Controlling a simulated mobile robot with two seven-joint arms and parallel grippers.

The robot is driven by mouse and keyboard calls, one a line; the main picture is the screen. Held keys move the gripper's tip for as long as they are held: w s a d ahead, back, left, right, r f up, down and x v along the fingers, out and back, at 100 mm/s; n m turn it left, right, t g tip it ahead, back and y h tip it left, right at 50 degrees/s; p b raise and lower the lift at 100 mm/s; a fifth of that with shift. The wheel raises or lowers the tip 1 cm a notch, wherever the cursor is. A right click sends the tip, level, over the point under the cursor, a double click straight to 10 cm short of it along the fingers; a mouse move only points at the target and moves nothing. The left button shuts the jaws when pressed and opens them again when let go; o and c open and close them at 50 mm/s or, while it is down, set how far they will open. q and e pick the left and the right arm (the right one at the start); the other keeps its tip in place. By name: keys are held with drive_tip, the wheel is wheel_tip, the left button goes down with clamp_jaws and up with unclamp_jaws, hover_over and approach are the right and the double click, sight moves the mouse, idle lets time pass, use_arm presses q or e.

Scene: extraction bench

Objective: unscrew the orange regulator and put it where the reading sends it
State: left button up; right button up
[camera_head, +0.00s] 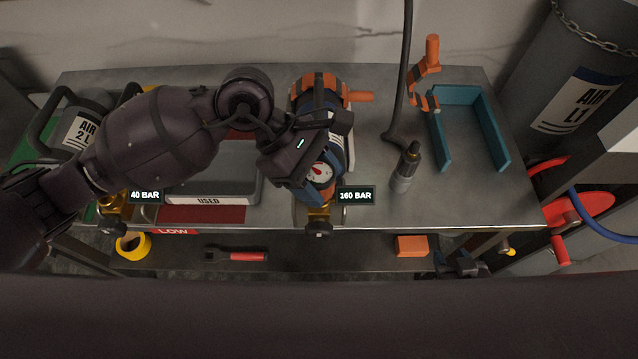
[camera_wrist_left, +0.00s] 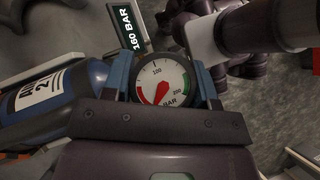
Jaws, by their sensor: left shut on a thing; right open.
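My left gripper (camera_head: 318,172) is shut around a round pressure gauge (camera_wrist_left: 162,80) at the front end of a blue cylinder (camera_wrist_left: 45,98). Blue fingers stand on both sides of the dial. Its red needle points toward the low, red end. A brass valve with a black knob (camera_head: 318,227) is at the bench edge in front. My arm hides the regulator's joint, so I cannot tell if it is threaded on. My right gripper (camera_head: 460,266) is open, low in front of the bench.
A "160 BAR" sign (camera_head: 355,195) and a "40 BAR" sign (camera_head: 145,196) stand at the front edge. A grey "USED" tray (camera_head: 178,200) and a red "LOW" area (camera_head: 173,231) lie left. An orange clamp (camera_head: 305,82), blue bracket (camera_head: 443,146) and bottle (camera_head: 403,170) stand nearby.

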sight(326, 174)
use_arm(q)
drive_tip(key=shift+r+p, duration=0.3)
drive_tip(key=shift+r, duration=0.5)
use_arm(e)
drive_tip(key=shift+w+a+r, duration=0.15)
drive_tip(key=shift+w+r, duration=0.05)
drive_tip(key=shift+r, duration=0.4)
use_arm(q)
drive_tip(key=shift+r+p, duration=0.55)
drive_tip(key=shift+r, duration=0.55)
use_arm(e)
drive_tip(key=shift+w+r, duration=0.2)
drive_tip(key=shift+r, duration=0.55)
use_arm(q)
drive_tip(key=shift+w, duration=0.1)
